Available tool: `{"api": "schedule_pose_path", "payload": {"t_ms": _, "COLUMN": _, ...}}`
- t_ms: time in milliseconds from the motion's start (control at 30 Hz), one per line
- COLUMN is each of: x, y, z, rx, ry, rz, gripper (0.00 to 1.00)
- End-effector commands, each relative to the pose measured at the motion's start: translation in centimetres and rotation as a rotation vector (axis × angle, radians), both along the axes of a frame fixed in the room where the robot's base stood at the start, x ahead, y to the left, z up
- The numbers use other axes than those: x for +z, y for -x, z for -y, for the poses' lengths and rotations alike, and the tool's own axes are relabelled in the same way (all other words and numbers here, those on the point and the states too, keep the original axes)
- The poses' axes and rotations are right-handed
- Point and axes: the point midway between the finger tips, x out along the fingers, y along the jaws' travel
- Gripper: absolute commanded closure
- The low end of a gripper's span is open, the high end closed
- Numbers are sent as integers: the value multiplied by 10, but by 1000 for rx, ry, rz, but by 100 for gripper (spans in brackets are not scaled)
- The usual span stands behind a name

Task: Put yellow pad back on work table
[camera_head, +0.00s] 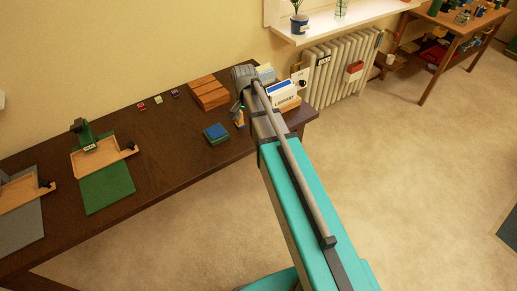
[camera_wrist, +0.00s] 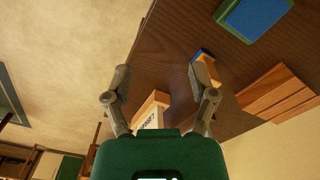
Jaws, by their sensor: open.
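I cannot make out a yellow pad for certain in either view. My gripper (camera_wrist: 161,74) is open in the wrist view, with bare dark table between its fingertips and nothing held. In the head view my arm mostly hides it, above the right end of the dark work table (camera_head: 165,150). A small orange-yellow and blue thing (camera_head: 239,118) stands beside it; in the wrist view a similar one (camera_wrist: 203,54) shows just past the right finger, partly hidden.
A green mat (camera_head: 107,187) and wooden tray (camera_head: 98,158) are left. Table between is clear. A radiator (camera_head: 340,70) stands right.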

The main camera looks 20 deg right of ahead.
Motion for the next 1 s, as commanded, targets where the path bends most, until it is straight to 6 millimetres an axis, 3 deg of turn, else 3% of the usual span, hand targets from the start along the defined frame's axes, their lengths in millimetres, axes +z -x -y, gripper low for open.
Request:
{"api": "schedule_pose_path", "payload": {"t_ms": 33, "x": 0, "y": 29, "z": 0, "rx": 72, "ry": 0, "rz": 0, "gripper": 26}}
{"api": "schedule_pose_path", "payload": {"t_ms": 100, "x": 0, "y": 54, "z": 1, "rx": 181, "ry": 0, "rz": 0, "gripper": 26}}
{"api": "schedule_pose_path", "payload": {"t_ms": 300, "x": 0, "y": 119, "z": 2, "rx": 469, "ry": 0, "rz": 0, "gripper": 26}}
{"api": "schedule_pose_path", "payload": {"t_ms": 400, "x": 0, "y": 142, "z": 2, "rx": 580, "ry": 0, "rz": 0, "gripper": 26}}
{"api": "schedule_pose_path", "payload": {"t_ms": 600, "x": 0, "y": 162, "z": 2, "rx": 695, "ry": 0, "rz": 0, "gripper": 26}}
{"api": "schedule_pose_path", "payload": {"t_ms": 900, "x": 0, "y": 162, "z": 2, "rx": 708, "ry": 0, "rz": 0, "gripper": 26}}
{"api": "schedule_pose_path", "payload": {"t_ms": 1000, "x": 0, "y": 162, "z": 2, "rx": 707, "ry": 0, "rz": 0, "gripper": 43}}
